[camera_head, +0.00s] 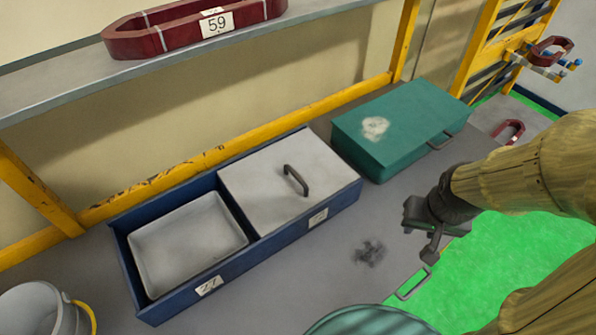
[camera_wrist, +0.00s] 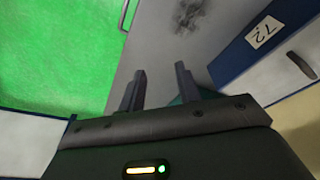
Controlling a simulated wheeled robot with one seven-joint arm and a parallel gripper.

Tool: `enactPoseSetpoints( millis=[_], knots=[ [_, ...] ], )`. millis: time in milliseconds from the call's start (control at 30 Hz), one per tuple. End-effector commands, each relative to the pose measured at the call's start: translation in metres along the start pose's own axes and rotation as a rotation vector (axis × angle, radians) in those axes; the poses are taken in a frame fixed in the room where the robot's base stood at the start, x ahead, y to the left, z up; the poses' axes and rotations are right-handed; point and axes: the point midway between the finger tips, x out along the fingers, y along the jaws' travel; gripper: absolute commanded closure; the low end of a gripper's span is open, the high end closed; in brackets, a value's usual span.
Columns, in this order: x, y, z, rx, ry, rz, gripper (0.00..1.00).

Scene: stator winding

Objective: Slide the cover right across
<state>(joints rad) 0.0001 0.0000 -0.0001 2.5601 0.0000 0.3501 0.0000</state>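The cover (camera_head: 265,180) is a flat light-grey lid with a dark bar handle (camera_head: 296,180). It lies over the right half of a long blue box (camera_head: 262,248). The left half is open and shows a pale grey tray (camera_head: 188,243). My gripper (camera_head: 419,243) is to the right of the box, apart from the cover and its handle. In the wrist view its two fingers (camera_wrist: 160,69) are spread with nothing between them. The wrist view also shows the cover (camera_wrist: 270,80) and its handle (camera_wrist: 301,65) at the right, beside the box's labelled blue wall (camera_wrist: 240,55).
A green box (camera_head: 410,115) with a handle stands right of the blue box. A yellow rail (camera_head: 200,165) runs behind. A bucket (camera_head: 32,312) is at the lower left. A shelf (camera_head: 80,88) holding a red ring marked 59 (camera_head: 180,38) overhangs the back. Bench between box and gripper is clear except a dark smudge.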

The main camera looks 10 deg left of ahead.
Motion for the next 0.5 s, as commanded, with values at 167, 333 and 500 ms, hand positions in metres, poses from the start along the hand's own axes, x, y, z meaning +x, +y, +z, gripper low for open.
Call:
enactPoseSetpoints(
  millis=[167,333,500],
  knots=[
    [0.000,0.000,0.000,-0.001,0.000,0.000,0.67],
    [-0.009,-0.013,-0.015,-0.054,-0.010,-0.007,0.67],
    [-0.029,-0.056,-0.051,-0.212,-0.046,-0.016,0.67]
  ],
)
